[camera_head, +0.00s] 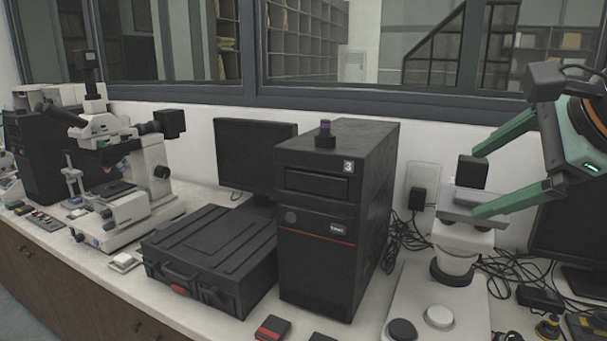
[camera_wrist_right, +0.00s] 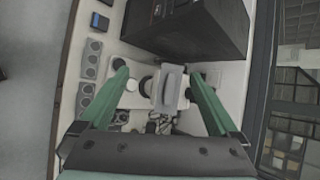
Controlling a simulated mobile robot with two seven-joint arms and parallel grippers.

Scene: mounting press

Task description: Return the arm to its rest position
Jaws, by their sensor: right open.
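My right gripper (camera_head: 478,182) comes in from the right edge in the head view, with its two green fingers spread apart. It hangs around the upper part of a white press-like instrument (camera_head: 456,237) with a grey top block (camera_head: 473,206). In the right wrist view, my right gripper (camera_wrist_right: 158,72) has its green fingers wide apart, with nothing seen gripped between them. The grey block (camera_wrist_right: 171,88) shows between the fingers there; I cannot tell whether they touch it. My left gripper is not in view.
A black case (camera_head: 210,258), a microscope (camera_head: 125,185) and a monitor (camera_head: 250,155) stand further left. Loose cables (camera_head: 403,235) lie behind. A window frame (camera_head: 380,105) runs along the back.

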